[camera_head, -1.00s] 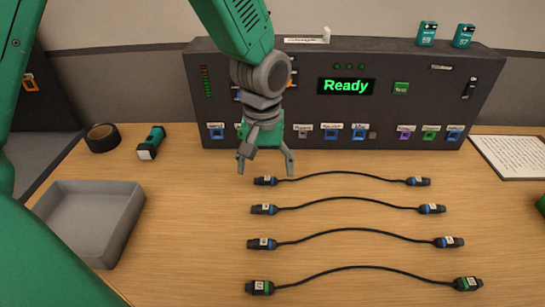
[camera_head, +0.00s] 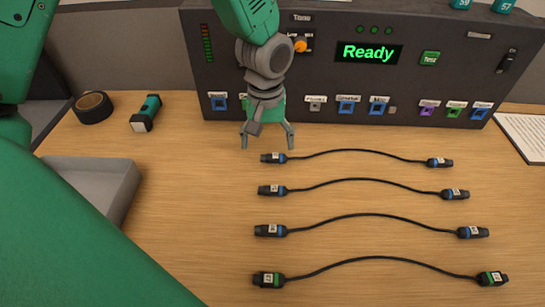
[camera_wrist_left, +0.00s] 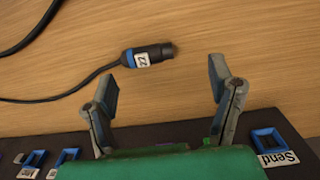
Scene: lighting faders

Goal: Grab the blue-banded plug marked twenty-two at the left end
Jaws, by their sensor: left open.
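The blue-banded plug marked 22 (camera_wrist_left: 147,56) lies on the table in the left wrist view, its cable running to the left. In the head view, the left plug of the farthest cable (camera_head: 273,158) appears to be the same one, though its label is too small to read. My left gripper (camera_head: 267,147) is open and empty, just on the panel side of that plug. In the left wrist view its two fingers (camera_wrist_left: 161,88) stand apart, with the plug beyond the tips and not between them. My right gripper is not in view.
Other cables lie nearer, with left plugs (camera_head: 271,190), (camera_head: 270,230) and a green-banded one (camera_head: 268,279). The dark panel (camera_head: 300,85) stands behind the gripper.

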